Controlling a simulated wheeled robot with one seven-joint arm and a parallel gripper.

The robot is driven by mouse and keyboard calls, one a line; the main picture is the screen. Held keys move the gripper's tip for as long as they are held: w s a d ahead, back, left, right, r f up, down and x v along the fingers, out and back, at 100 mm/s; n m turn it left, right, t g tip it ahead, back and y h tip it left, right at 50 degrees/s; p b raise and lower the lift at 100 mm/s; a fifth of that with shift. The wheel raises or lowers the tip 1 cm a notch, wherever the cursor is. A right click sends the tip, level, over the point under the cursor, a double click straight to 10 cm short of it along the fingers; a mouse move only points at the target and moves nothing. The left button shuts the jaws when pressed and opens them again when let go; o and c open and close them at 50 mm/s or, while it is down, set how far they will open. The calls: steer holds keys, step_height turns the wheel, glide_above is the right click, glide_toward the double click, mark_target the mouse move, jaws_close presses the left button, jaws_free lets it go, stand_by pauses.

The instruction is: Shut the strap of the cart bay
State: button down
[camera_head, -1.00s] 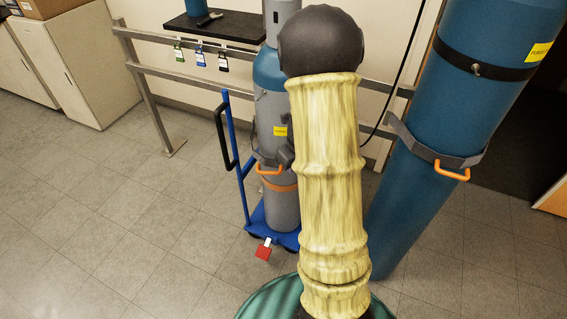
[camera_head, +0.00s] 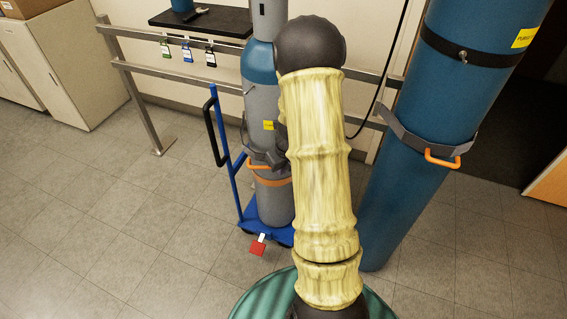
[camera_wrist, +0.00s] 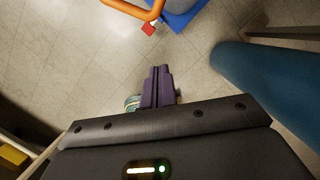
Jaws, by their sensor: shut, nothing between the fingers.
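The cart bay is a blue hand cart (camera_head: 226,150) bearing a grey cylinder with a blue shoulder (camera_head: 258,62). Its grey strap (camera_head: 262,157) with an orange handle (camera_head: 259,167) is at the cylinder's front, partly hidden by my arm. I cannot tell whether the strap is latched. In the wrist view the orange handle (camera_wrist: 133,9) is cut off by the top edge, ahead of my gripper. My gripper (camera_wrist: 158,70) has its purple fingers together, empty and apart from the handle. In the head view my arm mostly hides it.
A large blue cylinder (camera_head: 430,130) stands to the right, with its own grey strap and orange handle (camera_head: 442,158). A metal rail (camera_head: 180,73) with hanging tags runs behind. A red tag (camera_head: 257,248) is at the cart's base. Floor (camera_head: 110,220) on the left is clear.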

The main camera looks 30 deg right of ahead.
mark_target(262, 158)
steer(key=w+f, duration=0.4)
steer(key=shift+w+a, duration=0.15)
steer(key=shift+w, duration=0.2)
steer(key=p, duration=0.1)
steer(key=w+m+p, duration=0.1)
steer(key=w+a+p, duration=0.1)
steer(key=shift+w+r+p, duration=0.25)
steer(key=shift+r+p, duration=0.05)
steer(key=w+p, duration=0.1)
steer(key=w+m+p, duration=0.2)
steer(key=shift+a+f+h, duration=0.25)
steer(key=shift+a+h, duration=0.05)
steer(key=shift+h, duration=0.1)
steer(key=shift+s, duration=0.1)
